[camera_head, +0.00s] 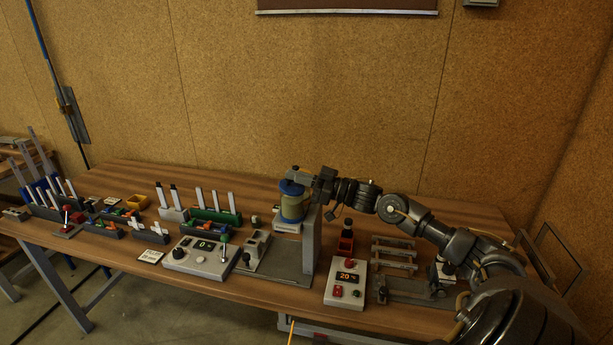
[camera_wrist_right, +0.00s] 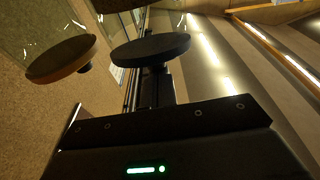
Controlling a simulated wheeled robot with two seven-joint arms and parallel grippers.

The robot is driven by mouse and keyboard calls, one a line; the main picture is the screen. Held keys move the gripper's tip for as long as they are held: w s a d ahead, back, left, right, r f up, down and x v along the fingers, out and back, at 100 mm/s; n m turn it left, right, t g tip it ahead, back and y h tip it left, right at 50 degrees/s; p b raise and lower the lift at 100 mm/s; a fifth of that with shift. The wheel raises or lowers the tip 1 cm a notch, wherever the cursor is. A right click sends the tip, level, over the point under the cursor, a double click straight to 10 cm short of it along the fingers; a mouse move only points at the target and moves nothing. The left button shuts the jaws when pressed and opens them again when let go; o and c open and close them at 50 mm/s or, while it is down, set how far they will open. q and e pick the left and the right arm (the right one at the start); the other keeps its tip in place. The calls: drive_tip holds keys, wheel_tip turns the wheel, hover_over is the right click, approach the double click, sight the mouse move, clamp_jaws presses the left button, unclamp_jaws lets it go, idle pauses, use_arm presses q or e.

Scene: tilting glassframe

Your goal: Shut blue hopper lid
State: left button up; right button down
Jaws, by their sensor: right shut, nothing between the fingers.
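My right gripper (camera_head: 293,173) is shut and empty, directly above the lid. I cannot tell whether it touches the lid. In the right wrist view two dark round discs show ahead of the wrist; I cannot tell which parts they are. My left gripper is not in view.
A grey upright plate (camera_head: 312,238) stands just right of the hopper. A control box with a display (camera_head: 346,283) and a lever box (camera_head: 201,257) stand in front. Racks with white pieces (camera_head: 213,207) lie left. The cork wall is close behind.

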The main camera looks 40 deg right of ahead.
sight(300, 189)
idle(0.3)
drive_tip(key=r+p, duration=0.3)
drive_tip(key=shift+s+d+r, duration=0.3)
drive_tip(key=shift+s+r, duration=0.05)
drive_tip(key=shift+r, duration=0.05)
use_arm(q)
drive_tip(key=b, duration=0.3)
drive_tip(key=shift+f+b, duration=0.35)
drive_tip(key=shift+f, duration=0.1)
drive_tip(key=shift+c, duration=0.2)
use_arm(e)
drive_tip(key=r+v, duration=0.2)
drive_tip(key=v, duration=0.8)
drive_tip(key=shift+s+f, duration=0.2)
drive_tip(key=shift+f, duration=0.25)
